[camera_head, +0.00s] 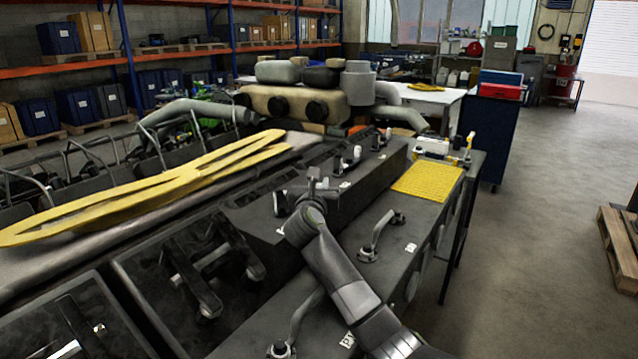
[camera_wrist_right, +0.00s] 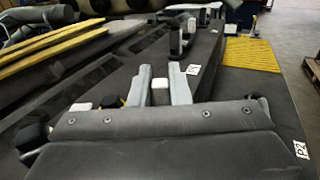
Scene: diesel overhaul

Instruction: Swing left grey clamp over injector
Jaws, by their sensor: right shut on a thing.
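My right gripper (camera_head: 317,182) reaches over the dark engine block from the lower right. In the right wrist view its two light grey fingers (camera_wrist_right: 161,84) are closed around a small grey piece (camera_wrist_right: 159,92), which looks like the left grey clamp. Most of that piece is hidden by the fingers and the wrist housing. A short post with a pale top (camera_head: 280,203), perhaps an injector, stands just left of the gripper; a pale-topped part (camera_wrist_right: 81,107) shows left of the fingers in the wrist view. My left gripper is not in view.
More upright fittings (camera_head: 336,165) stand farther along the block. Curved handles (camera_head: 380,235) rise from the dark bench top beside my arm. A yellow mat (camera_head: 428,181) lies at the bench's far end. Long yellow pieces (camera_head: 150,185) lie at left.

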